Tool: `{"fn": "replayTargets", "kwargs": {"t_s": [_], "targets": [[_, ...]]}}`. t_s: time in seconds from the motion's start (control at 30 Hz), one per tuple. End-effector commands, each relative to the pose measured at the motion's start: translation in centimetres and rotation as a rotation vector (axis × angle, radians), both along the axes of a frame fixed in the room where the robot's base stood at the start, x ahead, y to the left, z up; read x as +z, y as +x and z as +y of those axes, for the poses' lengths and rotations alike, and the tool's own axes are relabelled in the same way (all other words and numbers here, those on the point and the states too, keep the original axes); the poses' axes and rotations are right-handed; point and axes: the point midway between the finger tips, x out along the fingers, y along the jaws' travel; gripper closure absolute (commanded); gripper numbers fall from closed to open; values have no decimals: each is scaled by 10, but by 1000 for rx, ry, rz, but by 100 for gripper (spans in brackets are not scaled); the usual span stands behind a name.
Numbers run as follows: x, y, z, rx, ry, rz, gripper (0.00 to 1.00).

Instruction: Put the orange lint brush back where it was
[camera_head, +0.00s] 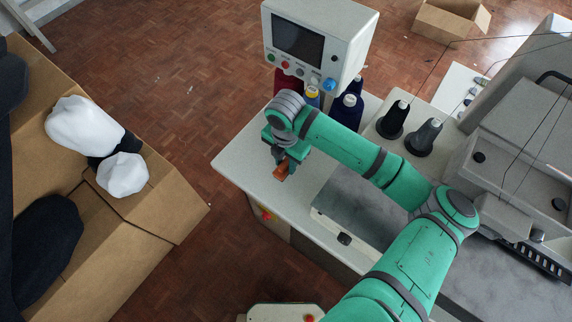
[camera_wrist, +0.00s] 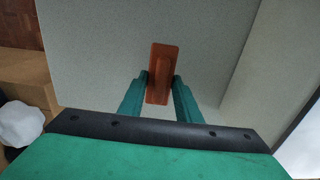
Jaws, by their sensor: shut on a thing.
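The orange lint brush (camera_head: 282,170) is between the fingers of my gripper (camera_head: 280,160) over the left part of the pale table top. In the wrist view the brush (camera_wrist: 162,70) shows as an orange-brown block, and the green fingers of my gripper (camera_wrist: 161,82) press on its two long sides. My gripper is shut on it. The pale grey table top (camera_wrist: 100,50) fills most of the wrist view behind the brush. I cannot tell whether the brush touches the table top.
A control box with a screen (camera_head: 300,42) stands behind my gripper, with several thread cones (camera_head: 347,108) beside it. A sewing machine (camera_head: 520,130) is on the right. A cardboard box (camera_head: 150,215) with white and dark items is on the left. The table's left corner is bare.

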Motion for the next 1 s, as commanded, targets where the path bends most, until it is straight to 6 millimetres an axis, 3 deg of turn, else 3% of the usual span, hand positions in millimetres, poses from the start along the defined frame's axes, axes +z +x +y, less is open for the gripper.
{"fn": "replayTargets", "kwargs": {"t_s": [0.17,0.53,0.57,0.6,1.0], "targets": [[-20,0,0,0,-1,1,98],[-24,0,0,-1,0,1,98],[-24,0,0,0,0,1,62],[-23,0,1,2,0,1,53],[-18,0,1,3,-1,0,51]]}}
